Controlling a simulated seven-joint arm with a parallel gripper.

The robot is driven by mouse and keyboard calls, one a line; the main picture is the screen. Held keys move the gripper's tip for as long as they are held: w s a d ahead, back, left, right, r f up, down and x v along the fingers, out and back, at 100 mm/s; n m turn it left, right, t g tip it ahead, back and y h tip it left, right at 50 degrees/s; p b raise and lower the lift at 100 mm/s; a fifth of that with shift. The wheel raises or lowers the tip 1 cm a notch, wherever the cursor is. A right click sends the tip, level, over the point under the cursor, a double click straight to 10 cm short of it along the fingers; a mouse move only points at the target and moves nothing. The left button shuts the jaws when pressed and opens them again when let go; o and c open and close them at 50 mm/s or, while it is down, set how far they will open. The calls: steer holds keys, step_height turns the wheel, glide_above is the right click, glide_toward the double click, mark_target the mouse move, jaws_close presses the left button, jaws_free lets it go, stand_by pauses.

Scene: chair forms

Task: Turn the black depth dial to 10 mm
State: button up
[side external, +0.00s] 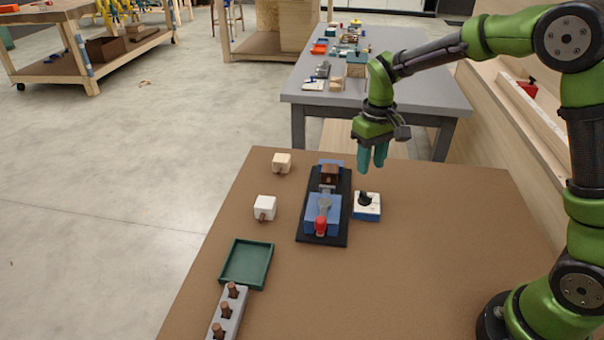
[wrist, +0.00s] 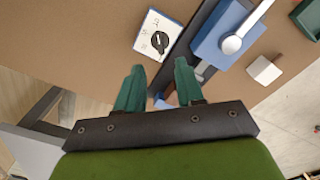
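The black depth dial (side external: 365,199) sits on top of a small white block with a blue base (side external: 368,213), right of the clamp fixture on the brown table. In the wrist view the dial (wrist: 159,41) shows on a white face (wrist: 146,30) with dark markings around it, too small to read surely. I cannot tell which mark it points at. My gripper (side external: 373,168) hangs above the table, up and behind the dial block and apart from it. Its two teal fingers (wrist: 158,82) are spread with nothing between them.
A blue clamp fixture with a red-tipped handle (side external: 322,214) stands on a black base left of the dial. Two pale blocks (side external: 265,207) (side external: 282,162), a green tray (side external: 246,264) and a grey peg rack (side external: 229,312) lie further left. The table's right side is clear.

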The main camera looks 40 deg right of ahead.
step_height(320, 180, up, 8)
stand_by(0.5)
steer(key=s+a+r+m+t+y, duration=0.1)
steer(key=s+a+r+t, duration=0.1)
steer(key=s, duration=0.7)
steer(key=s+a+r+m+t+y, duration=0.1)
steer(key=s+t, duration=0.4)
steer(key=s, duration=0.5)
steer(key=shift+a+r+m, duration=0.4)
steer(key=shift+a+r, duration=0.15)
steer(key=shift+a, duration=0.1)
